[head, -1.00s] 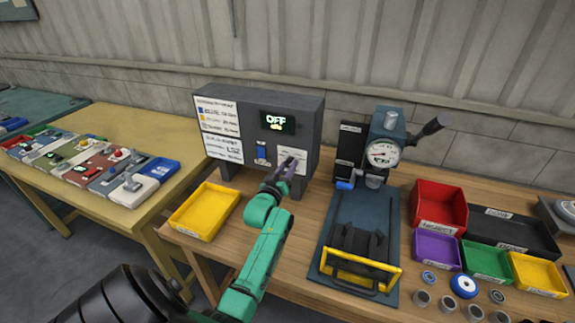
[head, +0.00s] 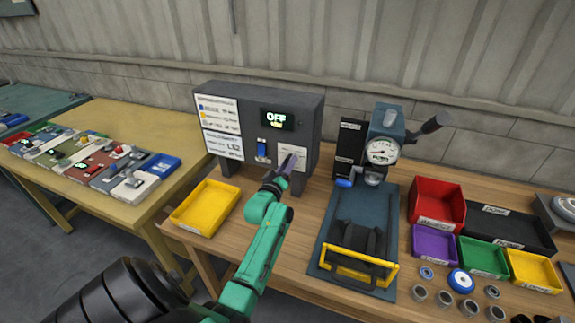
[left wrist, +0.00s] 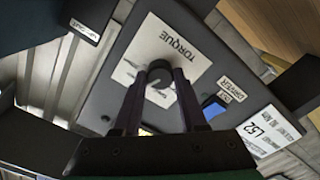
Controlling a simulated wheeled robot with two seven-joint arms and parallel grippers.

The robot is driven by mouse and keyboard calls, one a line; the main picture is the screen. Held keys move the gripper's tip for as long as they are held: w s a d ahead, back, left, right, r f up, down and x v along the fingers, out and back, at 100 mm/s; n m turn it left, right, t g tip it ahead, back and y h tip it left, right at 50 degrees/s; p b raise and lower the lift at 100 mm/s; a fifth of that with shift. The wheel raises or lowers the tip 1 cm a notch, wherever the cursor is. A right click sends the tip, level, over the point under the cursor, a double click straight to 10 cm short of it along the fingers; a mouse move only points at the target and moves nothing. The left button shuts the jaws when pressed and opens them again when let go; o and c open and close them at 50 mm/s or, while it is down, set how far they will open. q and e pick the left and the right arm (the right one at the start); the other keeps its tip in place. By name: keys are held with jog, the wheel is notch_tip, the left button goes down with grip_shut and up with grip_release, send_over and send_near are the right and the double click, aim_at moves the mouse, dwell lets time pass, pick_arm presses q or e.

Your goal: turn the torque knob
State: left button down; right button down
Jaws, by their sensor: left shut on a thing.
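The torque knob (left wrist: 160,77) is a dark round knob on a white plate marked TORQUE (left wrist: 172,45) in the left wrist view. My left gripper (head: 289,162) reaches the box's lower right front. In the left wrist view its two fingers (left wrist: 160,82) stand on either side of the knob, shut on it. The fingers hide the knob in the head view. My right gripper is not in view.
A blue switch (head: 262,149) sits left of the knob on the box. A yellow tray (head: 206,207) lies in front of the box. A press with a dial (head: 382,151) stands to the right, beside red, purple, green and yellow bins (head: 437,204). A second table (head: 60,183) is at left.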

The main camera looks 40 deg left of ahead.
pick_arm(q)
jog(key=shift+c, duration=2.2)
grip_release()
jog(key=shift+s, duration=0.1)
jog(key=b+v, duration=0.2)
jog(key=v, duration=1.2)
jog(key=shift+s+d, duration=0.15)
jog(key=shift+d, duration=0.05)
